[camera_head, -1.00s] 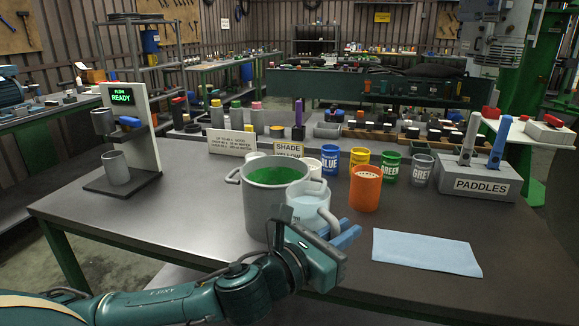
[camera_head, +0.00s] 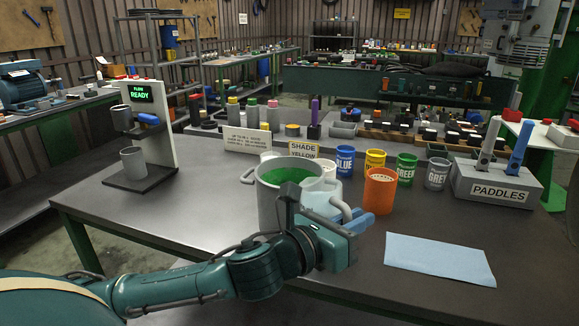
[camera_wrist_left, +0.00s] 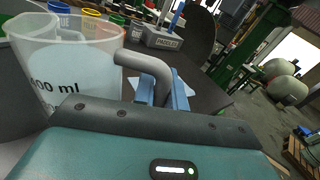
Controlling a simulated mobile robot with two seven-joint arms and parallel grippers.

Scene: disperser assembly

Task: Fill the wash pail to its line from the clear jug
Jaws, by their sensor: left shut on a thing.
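The clear jug (camera_head: 322,201) is a pale, see-through vessel with a grey handle, upright or nearly so. It also shows in the left wrist view (camera_wrist_left: 72,62), with "400 ml" on its side. My left gripper (camera_head: 350,219) is shut on the jug's handle; its blue fingers (camera_wrist_left: 163,92) flank it in the wrist view. The jug is in front and right of a big grey pot (camera_head: 277,208) with green contents and side handles. I cannot tell whether this pot is the wash pail, and no fill line shows. The jug's underside is hidden. My right gripper is out of view.
An orange cup (camera_head: 379,193) stands close right of the jug. Behind it are labelled colour cups, including blue (camera_head: 345,160). A paddle block (camera_head: 490,184) stands right, a blue cloth (camera_head: 440,260) lies front right. A flow stand (camera_head: 150,150) is left; the table between is clear.

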